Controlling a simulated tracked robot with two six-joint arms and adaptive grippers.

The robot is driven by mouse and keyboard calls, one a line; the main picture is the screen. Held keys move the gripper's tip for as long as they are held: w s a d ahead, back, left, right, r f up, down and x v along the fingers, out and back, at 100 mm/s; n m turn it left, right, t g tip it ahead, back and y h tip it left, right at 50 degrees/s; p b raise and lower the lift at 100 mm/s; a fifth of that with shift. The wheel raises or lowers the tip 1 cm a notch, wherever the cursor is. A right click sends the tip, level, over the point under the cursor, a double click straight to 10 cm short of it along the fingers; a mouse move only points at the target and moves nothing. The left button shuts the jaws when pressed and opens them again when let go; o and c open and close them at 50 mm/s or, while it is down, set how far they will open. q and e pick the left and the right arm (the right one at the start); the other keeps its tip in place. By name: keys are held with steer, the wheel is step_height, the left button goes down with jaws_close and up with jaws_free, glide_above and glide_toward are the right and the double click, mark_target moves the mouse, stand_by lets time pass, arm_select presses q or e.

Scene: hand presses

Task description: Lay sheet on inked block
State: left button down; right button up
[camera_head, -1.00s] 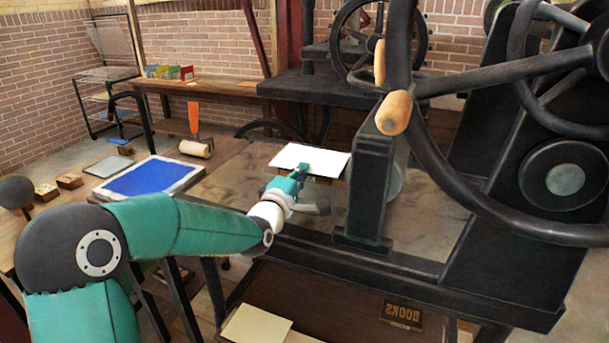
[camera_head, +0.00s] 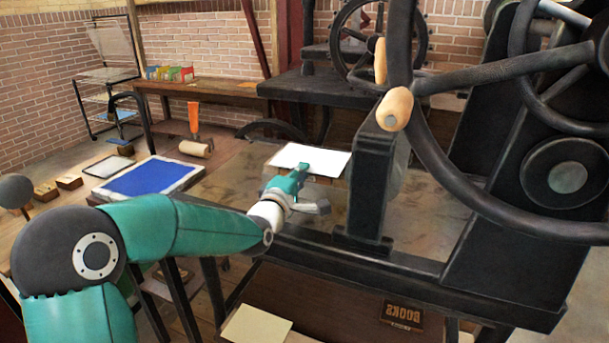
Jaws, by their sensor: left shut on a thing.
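A white sheet (camera_head: 318,158) lies level over the press bed, just left of the black press upright. A brown edge of what looks like the block (camera_head: 327,179) shows under the sheet's near side; the block's inked face is hidden. My left gripper (camera_head: 301,172) is at the sheet's near edge, shut on the sheet. I cannot tell whether the sheet touches the block all over. My right gripper is not in view.
The black press upright (camera_head: 372,180) and large handwheel (camera_head: 450,190) stand close on the right. A blue-topped tray (camera_head: 152,178) lies left of the bed. A cream sheet (camera_head: 256,325) and a BOOKS block (camera_head: 402,315) lie on the lower shelf.

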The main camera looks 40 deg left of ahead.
arm_select(q)
steer(key=shift+d+f+g, duration=0.15)
steer(key=shift+f+g, duration=0.15)
steer(key=shift+f, duration=0.7)
steer(key=c, duration=1.2)
jaws_free()
steer(key=shift+o, duration=0.2)
steer(key=shift+w+f, duration=0.1)
steer(key=shift+w, duration=0.1)
steer(key=shift+r, duration=0.35)
steer(key=shift+r, duration=0.1)
steer(key=o, duration=0.4)
steer(key=shift+o, duration=0.2)
steer(key=shift+s, duration=0.2)
